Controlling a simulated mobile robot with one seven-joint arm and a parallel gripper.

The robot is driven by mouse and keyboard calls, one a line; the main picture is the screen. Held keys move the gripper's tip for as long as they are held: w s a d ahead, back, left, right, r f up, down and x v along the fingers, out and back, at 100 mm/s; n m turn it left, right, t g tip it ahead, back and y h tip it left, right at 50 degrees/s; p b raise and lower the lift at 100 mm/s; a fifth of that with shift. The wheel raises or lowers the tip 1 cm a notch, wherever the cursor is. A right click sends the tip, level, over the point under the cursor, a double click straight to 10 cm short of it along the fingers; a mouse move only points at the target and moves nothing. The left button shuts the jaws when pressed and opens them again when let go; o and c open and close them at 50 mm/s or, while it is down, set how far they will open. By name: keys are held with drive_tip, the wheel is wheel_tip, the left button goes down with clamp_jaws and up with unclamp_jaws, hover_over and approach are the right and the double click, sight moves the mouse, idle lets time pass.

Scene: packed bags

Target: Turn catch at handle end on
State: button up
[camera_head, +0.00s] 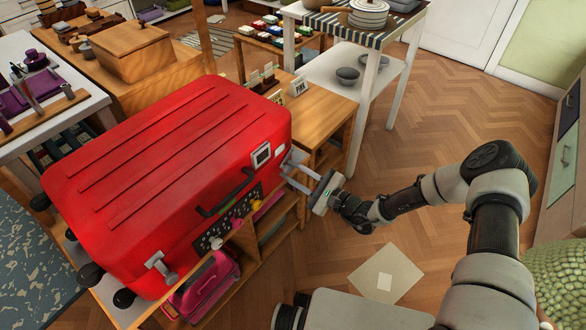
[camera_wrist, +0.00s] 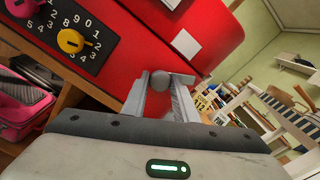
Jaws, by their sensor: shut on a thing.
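A large red suitcase (camera_head: 170,180) lies on a wooden bench. Its front side carries a dark handle (camera_head: 225,193) and a black numbered dial panel (camera_head: 212,234) with a yellow knob (camera_wrist: 70,41) and a pink knob (camera_wrist: 26,7). My gripper (camera_head: 287,166) is at the right end of the front side. In the wrist view its two grey fingers close around a grey catch (camera_wrist: 160,80) with a round boss and a short bar. In the head view the fingers mostly hide this catch. A second grey catch (camera_head: 160,266) shows at the left end.
A pink bag (camera_head: 209,284) sits on the shelf below the suitcase. A wooden side table with a small sign (camera_head: 298,87) stands behind my gripper. A white trolley (camera_head: 340,75) with bowls stands farther back. The wooden floor (camera_head: 420,140) to the right is mostly clear.

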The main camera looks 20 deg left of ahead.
drive_tip(key=n+p, duration=0.3)
drive_tip(key=n, duration=0.3)
drive_tip(key=shift+r, duration=0.1)
drive_tip(key=n+p, duration=0.2)
drive_tip(key=n, duration=0.3)
drive_tip(key=shift+n+p, duration=0.3)
drive_tip(key=shift+n, duration=0.1)
drive_tip(key=o, duration=1.1)
drive_tip(key=shift+c, duration=0.2)
drive_tip(key=p+v, duration=0.1)
drive_tip(key=v, duration=1.6)
drive_tip(key=shift+d+p, duration=0.25)
drive_tip(key=shift+p, duration=0.15)
drive_tip(key=shift+s, duration=0.15)
